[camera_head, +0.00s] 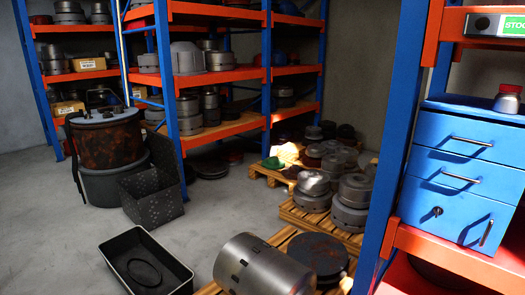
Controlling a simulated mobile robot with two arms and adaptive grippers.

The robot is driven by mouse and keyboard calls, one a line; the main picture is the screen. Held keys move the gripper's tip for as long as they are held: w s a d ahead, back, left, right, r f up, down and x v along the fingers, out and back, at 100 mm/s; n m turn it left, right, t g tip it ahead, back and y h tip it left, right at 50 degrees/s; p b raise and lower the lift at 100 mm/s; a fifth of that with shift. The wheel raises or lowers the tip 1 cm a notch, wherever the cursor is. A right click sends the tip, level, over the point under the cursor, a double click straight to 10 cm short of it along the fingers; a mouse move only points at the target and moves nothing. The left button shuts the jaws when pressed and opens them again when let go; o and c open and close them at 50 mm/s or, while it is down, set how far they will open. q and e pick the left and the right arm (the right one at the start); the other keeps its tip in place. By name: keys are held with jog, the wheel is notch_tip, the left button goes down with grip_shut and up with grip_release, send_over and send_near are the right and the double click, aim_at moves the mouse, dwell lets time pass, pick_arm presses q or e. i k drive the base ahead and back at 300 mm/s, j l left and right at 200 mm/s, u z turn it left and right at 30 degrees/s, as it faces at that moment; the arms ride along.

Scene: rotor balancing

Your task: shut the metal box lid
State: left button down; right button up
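A blue metal box (455,160) with several front panels stands on the orange shelf at the right. Its two upper panels have horizontal handles; the lowest has a round knob or lock (437,211) and an upright handle (486,233). These panels look flush with the front. A dark speckled open-topped box (152,190) stands on the floor at the left. Neither of my grippers is in view.
A black tray (178,262) with a dark ring lies on the floor in front. A rusty drum (108,145) stands behind the speckled box. Pallets hold a metal cylinder (258,268) and several rotor parts. A red-capped jar (508,98) stands on the blue box.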

aim_at(162, 148)
jog(key=i+j+u, duration=0.2)
jog(key=j, duration=0.15)
jog(key=i+j+u, duration=0.15)
jog(key=j, duration=0.15)
jog(key=i+j+u, duration=0.55)
jog(key=j+u, duration=0.15)
jog(key=i+j+u, duration=0.55)
jog(key=i+u, duration=0.4)
jog(key=i+z, duration=0.1)
jog(key=i, duration=0.85)
jog(key=i+j+z, duration=0.1)
jog(key=i, duration=0.9)
jog(key=i+z, duration=0.15)
jog(key=i, duration=0.3)
jog(key=i+z, duration=0.2)
jog(key=i, duration=0.25)
jog(key=i+j+z, duration=0.15)
jog(key=i, duration=0.3)
jog(key=i+j+z, duration=0.15)
jog(key=i, duration=0.3)
jog(key=i+z, duration=0.25)
jog(key=z, duration=0.2)
jog(key=i+z, duration=0.25)
jog(key=z, duration=0.25)
jog(key=i+j+z, duration=0.1)
jog(key=z, duration=0.35)
jog(key=i+j+z, duration=0.25)
jog(key=z, duration=0.2)
jog(key=i, duration=0.1)
